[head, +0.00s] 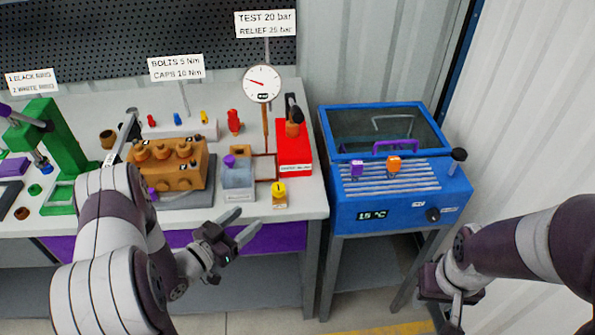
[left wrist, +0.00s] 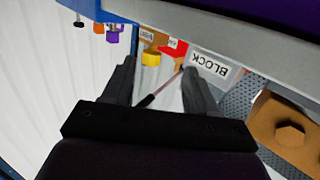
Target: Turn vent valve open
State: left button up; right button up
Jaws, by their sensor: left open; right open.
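The vent valve (head: 279,190) is a small orange-brown block with a yellow knob, near the front right of the bench. In the left wrist view its yellow knob (left wrist: 151,58) shows beyond and between my fingertips, with a partly readable tag behind it. My left gripper (head: 249,220) is open and empty, in front of the bench edge, left of and nearer than the valve, not touching it. Its two fingers also show in the left wrist view (left wrist: 158,72). My right gripper (head: 446,305) hangs low at the right, away from the bench, in front of the blue machine.
A blue machine (head: 400,195) stands right of the bench (head: 312,190).

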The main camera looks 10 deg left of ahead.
aim_at(274, 192)
pick_arm(q)
jog(key=shift+t+h, duration=0.3)
jog(key=shift+t, duration=0.2)
jog(key=w+d+r, duration=0.1)
jog(key=w+d, duration=0.1)
jog(key=w, duration=0.1)
jog(key=w+d, duration=0.2)
jog(key=w+d+r+p, duration=0.1)
jog(key=w+d, duration=0.1)
jog(key=w, duration=0.1)
jog(key=shift+w+r, duration=0.3)
jog(key=shift+w+d, duration=0.2)
jog(key=shift+w, duration=0.1)
jog(key=shift+w+d+f, duration=0.1)
jog(key=shift+w+f, duration=0.05)
jog(key=shift+w, duration=0.25)
jog(key=shift+s, duration=0.1)
jog(key=c, duration=0.9)
pick_arm(e)
jog(key=shift+s+d+r, duration=0.15)
jog(key=shift+s+r, duration=0.55)
jog(key=shift+r, duration=0.05)
